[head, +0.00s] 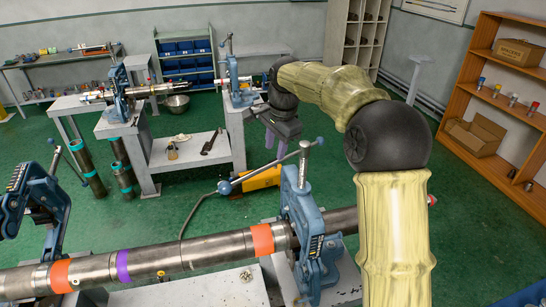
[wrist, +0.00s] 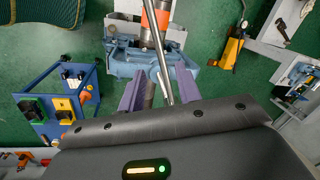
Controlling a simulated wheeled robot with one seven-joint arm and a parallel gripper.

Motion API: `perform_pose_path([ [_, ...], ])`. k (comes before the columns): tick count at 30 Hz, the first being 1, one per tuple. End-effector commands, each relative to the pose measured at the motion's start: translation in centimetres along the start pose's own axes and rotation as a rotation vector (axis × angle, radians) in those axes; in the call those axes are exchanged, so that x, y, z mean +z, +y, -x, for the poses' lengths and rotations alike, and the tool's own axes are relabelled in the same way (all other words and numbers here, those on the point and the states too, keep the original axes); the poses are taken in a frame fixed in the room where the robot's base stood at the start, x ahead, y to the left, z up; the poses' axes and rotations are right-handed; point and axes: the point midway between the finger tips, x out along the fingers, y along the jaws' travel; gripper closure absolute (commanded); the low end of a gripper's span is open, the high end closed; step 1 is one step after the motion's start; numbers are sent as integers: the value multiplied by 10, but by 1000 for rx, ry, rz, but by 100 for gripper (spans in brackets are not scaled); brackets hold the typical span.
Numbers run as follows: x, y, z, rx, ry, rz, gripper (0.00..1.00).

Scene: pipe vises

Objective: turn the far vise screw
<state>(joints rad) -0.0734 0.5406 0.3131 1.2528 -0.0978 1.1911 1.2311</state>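The nearest blue vise (head: 308,225) clamps the long grey pipe (head: 205,250) beside an orange band. Its thin handle bar with blue ball ends (head: 272,168) slants across the vise top. My gripper (head: 275,143) hangs in the air with purple fingers, just beyond the bar in the head view. In the wrist view my gripper (wrist: 160,92) is open, and a thin metal bar (wrist: 159,58) runs lengthwise between its fingers. Contact cannot be told. A blue vise (wrist: 145,62) and an orange-banded pipe (wrist: 156,22) lie below. Two farther blue vises (head: 122,95) (head: 235,82) stand at the back.
A yellow case (head: 256,179) lies on the green floor. A grey bench (head: 185,150) carries small tools. An orange shelf (head: 500,95) stands right. A blue-framed stand (wrist: 60,102) shows left in the wrist view. Open floor lies right of my arm.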

Motion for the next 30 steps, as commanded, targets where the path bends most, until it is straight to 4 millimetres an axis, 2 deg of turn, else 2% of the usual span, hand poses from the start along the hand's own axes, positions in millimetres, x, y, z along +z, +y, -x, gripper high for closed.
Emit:
perform_pose_path([
  [4, 1, 0, -25, 3, -3, 1, 66],
  [9, 1, 0, -45, 2, -2, 2, 66],
  [19, 1, -1, -51, -1, 0, 1, 66],
  [20, 1, -1, -51, -1, 0, 1, 68],
  [24, 1, 0, -51, -1, 0, 1, 96],
  [25, 1, 0, -51, -1, 0, 1, 100],
  [30, 1, -1, -50, -1, 0, 1, 100],
])
